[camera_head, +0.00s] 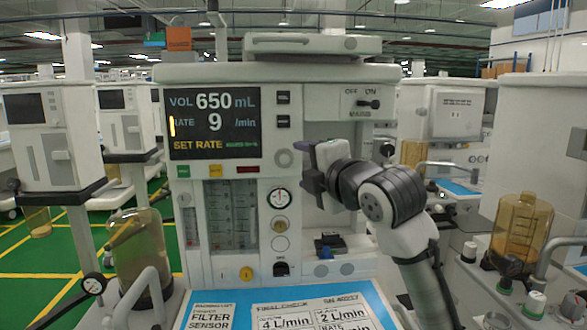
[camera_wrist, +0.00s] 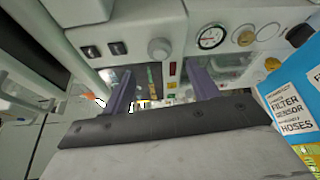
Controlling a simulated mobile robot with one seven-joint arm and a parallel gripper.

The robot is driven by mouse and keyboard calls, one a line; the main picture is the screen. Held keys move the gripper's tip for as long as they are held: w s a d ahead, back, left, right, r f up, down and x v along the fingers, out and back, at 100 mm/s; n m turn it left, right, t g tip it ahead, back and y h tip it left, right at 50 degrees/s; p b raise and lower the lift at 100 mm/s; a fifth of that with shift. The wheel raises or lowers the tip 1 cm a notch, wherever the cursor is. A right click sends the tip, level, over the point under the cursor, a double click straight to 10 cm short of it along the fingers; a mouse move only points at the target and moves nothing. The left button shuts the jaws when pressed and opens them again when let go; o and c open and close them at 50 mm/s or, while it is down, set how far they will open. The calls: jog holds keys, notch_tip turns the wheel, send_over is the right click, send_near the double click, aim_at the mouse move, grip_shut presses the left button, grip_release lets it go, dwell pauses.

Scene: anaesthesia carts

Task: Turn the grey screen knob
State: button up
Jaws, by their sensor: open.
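The grey screen knob (camera_head: 284,159) is a round knob on the cart's front panel, at the lower right of the screen (camera_head: 212,123). The screen reads VOL 650 mL, RATE 9 /min and SET RATE, with a yellow bar beside the rate line. My gripper (camera_head: 311,178) is open and empty, to the right of the knob and slightly lower in the head view. In the wrist view the knob (camera_wrist: 159,48) shows just above the gap between my two fingertips (camera_wrist: 158,68). The fingers appear apart from it.
Two dark buttons (camera_head: 283,107) sit above the knob. A round gauge (camera_head: 280,198) and a yellow knob (camera_head: 280,225) are below it. The ON/OFF switch (camera_head: 369,104) is at upper right. A blue worktop (camera_head: 205,300) with printed cards lies below. An amber canister (camera_head: 138,252) stands at left.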

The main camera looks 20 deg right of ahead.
jog(key=s, duration=0.6)
jog(key=shift+d+r+b, duration=0.15)
jog(key=shift+d+b, duration=0.2)
jog(key=shift+b, duration=0.1)
jog(key=shift+s, duration=0.1)
